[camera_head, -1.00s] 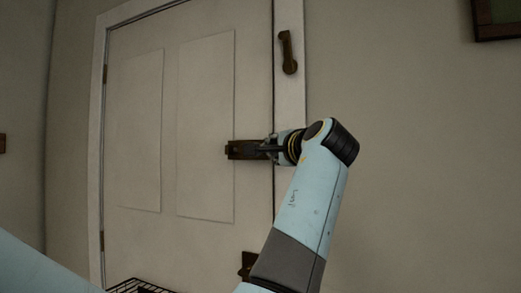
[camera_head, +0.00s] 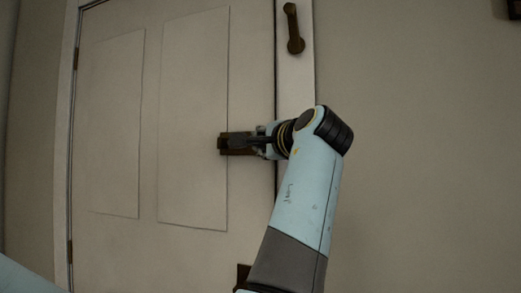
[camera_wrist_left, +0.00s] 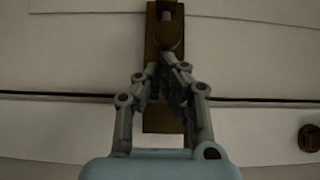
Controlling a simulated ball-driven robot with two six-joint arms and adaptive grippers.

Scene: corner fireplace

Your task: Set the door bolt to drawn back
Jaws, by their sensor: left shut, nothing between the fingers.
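The door bolt (camera_head: 235,151) is a dark brown fitting on the door (camera_head: 180,120), near its right edge. In the left wrist view its plate (camera_wrist_left: 164,118) runs across the gap between door and frame, with a rounded knob (camera_wrist_left: 168,33) toward the door side. My left gripper (camera_head: 246,141) lies over the bolt in the head view. In the left wrist view its fingers (camera_wrist_left: 168,63) are shut, close beside the knob on its frame side; I cannot tell whether they touch it. The fingers hide the middle of the bolt. My right gripper is out of view.
A dark latch-like fitting (camera_head: 293,30) hangs on the door frame above the bolt. Another dark fitting (camera_head: 242,274) shows low by the door edge, partly behind my arm. The wall (camera_head: 420,150) to the right is bare, apart from a framed object (camera_head: 514,9) at the top edge.

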